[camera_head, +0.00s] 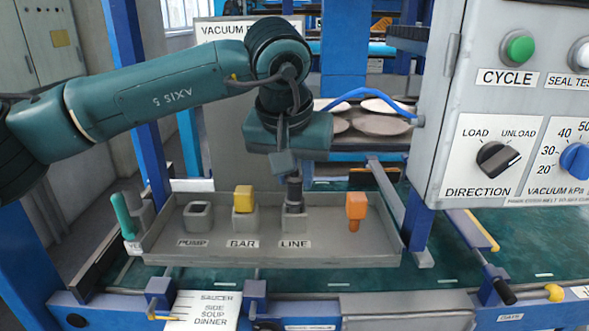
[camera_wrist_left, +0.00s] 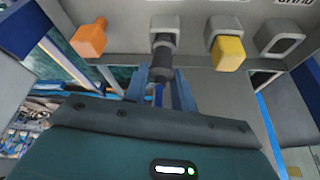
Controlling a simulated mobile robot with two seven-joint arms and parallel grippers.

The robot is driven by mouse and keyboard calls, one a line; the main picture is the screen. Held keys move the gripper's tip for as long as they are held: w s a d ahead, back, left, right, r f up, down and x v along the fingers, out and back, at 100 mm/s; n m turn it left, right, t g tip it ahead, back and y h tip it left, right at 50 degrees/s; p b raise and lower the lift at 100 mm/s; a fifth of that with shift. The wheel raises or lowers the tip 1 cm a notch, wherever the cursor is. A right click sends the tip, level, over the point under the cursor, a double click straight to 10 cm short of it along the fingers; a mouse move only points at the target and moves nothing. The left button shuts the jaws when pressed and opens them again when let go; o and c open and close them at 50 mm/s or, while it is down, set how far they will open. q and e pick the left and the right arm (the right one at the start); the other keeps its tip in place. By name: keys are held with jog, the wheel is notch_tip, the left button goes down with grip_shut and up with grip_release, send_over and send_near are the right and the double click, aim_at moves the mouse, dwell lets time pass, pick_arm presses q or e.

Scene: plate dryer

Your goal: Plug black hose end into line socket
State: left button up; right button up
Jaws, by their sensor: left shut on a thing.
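The black hose end (camera_head: 294,192) is upright in my left gripper (camera_head: 293,178), which is shut on it. It stands directly over the grey LINE socket (camera_head: 294,224). In the left wrist view the narrow tip of the black hose end (camera_wrist_left: 161,68) overlaps the opening of the LINE socket (camera_wrist_left: 166,22). I cannot tell how deep the tip sits or whether it is seated. The left gripper's fingers (camera_wrist_left: 160,92) show on both sides of the hose end. My right gripper is out of view.
A yellow plug (camera_head: 243,200) sits in the BAR socket. The PUMP socket (camera_head: 198,217) is empty. An orange plug (camera_head: 356,208) stands at the tray's right end. The grey tray (camera_head: 350,246) has raised side walls. A control box (camera_head: 500,120) stands at right.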

pick_arm(q)
jog(key=shift+f, duration=0.35)
dwell(0.3)
jog(key=o, duration=1.1)
jog(key=shift+c, duration=0.2)
jog(key=v, duration=1.3)
jog(key=shift+s, duration=0.1)
